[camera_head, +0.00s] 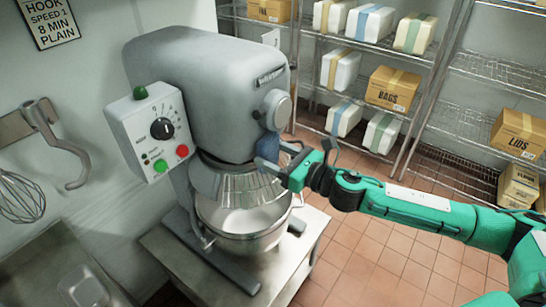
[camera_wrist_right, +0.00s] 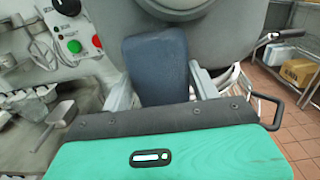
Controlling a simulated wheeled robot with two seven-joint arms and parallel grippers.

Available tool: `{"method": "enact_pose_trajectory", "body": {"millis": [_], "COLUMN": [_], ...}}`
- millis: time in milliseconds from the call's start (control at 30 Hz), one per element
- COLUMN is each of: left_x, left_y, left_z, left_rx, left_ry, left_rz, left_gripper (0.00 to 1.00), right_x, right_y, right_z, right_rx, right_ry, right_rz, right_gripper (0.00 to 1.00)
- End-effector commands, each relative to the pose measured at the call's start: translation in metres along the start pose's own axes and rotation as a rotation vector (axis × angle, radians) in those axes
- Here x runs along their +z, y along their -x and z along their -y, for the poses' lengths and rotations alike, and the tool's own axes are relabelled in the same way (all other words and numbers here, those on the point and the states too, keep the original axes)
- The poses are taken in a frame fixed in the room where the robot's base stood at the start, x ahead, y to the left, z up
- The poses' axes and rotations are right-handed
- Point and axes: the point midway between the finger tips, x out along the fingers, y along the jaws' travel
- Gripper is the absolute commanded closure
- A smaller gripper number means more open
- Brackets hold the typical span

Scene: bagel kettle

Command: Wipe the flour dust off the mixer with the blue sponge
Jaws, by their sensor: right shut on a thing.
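The grey mixer (camera_head: 205,90) stands on a metal table, with a control box on its left side and a wire guard over its steel bowl (camera_head: 245,222). My right gripper (camera_head: 282,165) is shut on the blue sponge (camera_head: 268,147) at the front of the mixer head, below the round hub. In the right wrist view the sponge (camera_wrist_right: 155,68) stands up between the two fingers, against or very close to the grey mixer head (camera_wrist_right: 210,35). I cannot make out flour dust clearly on the mixer. My left gripper is not in view.
The metal table (camera_head: 290,255) ends in front of the mixer. A hook (camera_head: 60,145) and a whisk (camera_head: 20,195) hang on the left wall. Wire shelves with boxes (camera_head: 392,88) stand at the back right. The tiled floor (camera_head: 370,265) between is clear.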

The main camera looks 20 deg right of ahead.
Motion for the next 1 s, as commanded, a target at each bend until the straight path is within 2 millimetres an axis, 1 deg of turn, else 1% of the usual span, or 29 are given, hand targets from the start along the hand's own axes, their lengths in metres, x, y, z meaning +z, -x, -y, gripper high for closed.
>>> {"method": "enact_pose_trajectory", "body": {"millis": [133,367,600,867,1000], "left_x": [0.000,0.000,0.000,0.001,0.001], "left_y": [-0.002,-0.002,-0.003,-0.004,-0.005], "left_z": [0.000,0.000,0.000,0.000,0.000], "left_rx": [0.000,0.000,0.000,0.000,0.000], "left_ry": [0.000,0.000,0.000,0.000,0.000], "left_rz": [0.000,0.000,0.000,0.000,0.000], "left_gripper": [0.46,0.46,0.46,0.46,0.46], "right_x": [0.000,0.000,0.000,0.000,0.000], "right_y": [0.001,0.001,-0.001,-0.002,-0.003], "right_z": [0.011,0.016,0.031,0.039,0.047], "right_rx": [-0.001,0.000,0.000,-0.001,-0.001], "right_ry": [0.002,0.001,0.003,0.002,0.002], "right_rz": [0.000,0.000,0.000,0.000,0.001], "right_gripper": [0.76,0.76,0.76,0.76,0.76]}}
